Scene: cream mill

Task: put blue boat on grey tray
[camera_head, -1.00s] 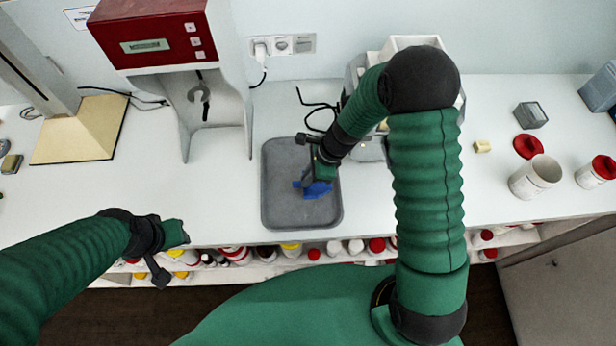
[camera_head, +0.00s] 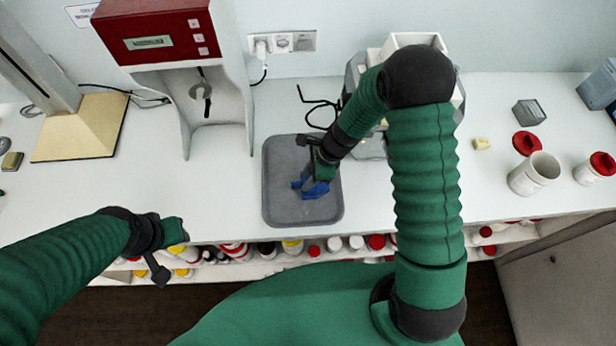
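The grey tray (camera_head: 285,207) lies on the white counter in the middle of the head view. The blue boat (camera_head: 314,189) is over the middle of the tray, at the tips of my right gripper (camera_head: 318,178). The boat looks to be on the tray floor or just above it. The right gripper's fingers are largely hidden by its own wrist, so I cannot see whether they grip the boat. My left gripper (camera_head: 176,232) is at the counter's front edge, left of the tray and away from it.
A red and white machine (camera_head: 165,38) stands behind and left of the tray. A white tub (camera_head: 534,174), red lids and a grey box (camera_head: 529,113) are on the right. Bottles fill a shelf below the counter's front edge. The counter left of the tray is clear.

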